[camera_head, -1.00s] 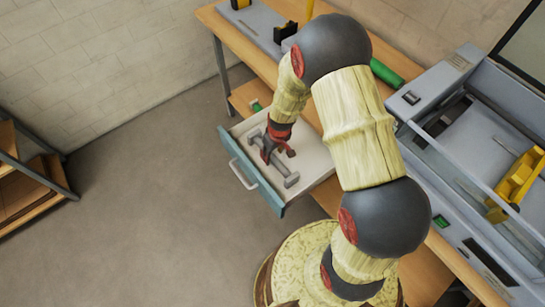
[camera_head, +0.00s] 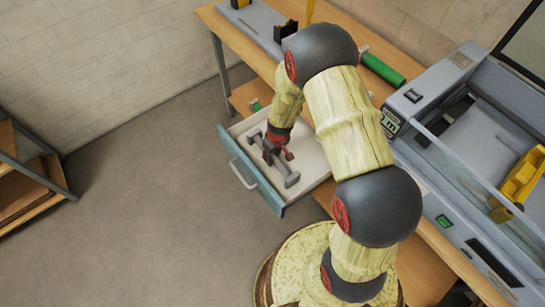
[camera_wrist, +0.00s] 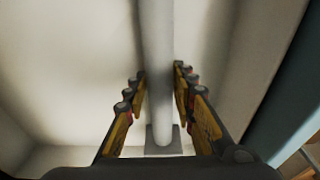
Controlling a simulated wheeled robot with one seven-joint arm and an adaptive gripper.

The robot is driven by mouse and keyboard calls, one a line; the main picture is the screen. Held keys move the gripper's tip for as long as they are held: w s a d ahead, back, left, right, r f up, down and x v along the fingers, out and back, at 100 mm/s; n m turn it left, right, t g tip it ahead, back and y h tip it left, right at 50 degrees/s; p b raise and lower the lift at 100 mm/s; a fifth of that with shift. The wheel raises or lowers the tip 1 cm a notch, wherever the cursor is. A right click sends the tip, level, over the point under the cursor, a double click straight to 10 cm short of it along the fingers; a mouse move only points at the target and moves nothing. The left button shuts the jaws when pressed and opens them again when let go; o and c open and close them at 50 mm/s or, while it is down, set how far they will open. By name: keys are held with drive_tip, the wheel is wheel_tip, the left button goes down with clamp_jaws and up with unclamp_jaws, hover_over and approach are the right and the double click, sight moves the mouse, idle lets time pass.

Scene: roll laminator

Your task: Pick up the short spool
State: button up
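The short spool (camera_head: 291,178) is a grey bar with a flat flange at each end. It lies in the open drawer (camera_head: 316,168), slanting from upper left to lower right. In the wrist view the bar (camera_wrist: 158,60) runs down the middle of the picture to a square end flange. My gripper (camera_head: 279,155) is down in the drawer at the middle of the spool. In the wrist view its fingers (camera_wrist: 160,85) lie on both sides of the bar, with the tips close against it. The gripper looks shut on the bar, and the spool appears still down in the drawer.
The drawer's teal front (camera_head: 250,172) with its handle and its pale walls surround the spool. The laminator (camera_head: 450,185) stands at the right on the wooden bench (camera_head: 232,36). A green roll (camera_head: 383,69) lies behind my arm. A shelf stands far left; the floor between is clear.

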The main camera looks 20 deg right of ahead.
clamp_jaws()
idle(0.3)
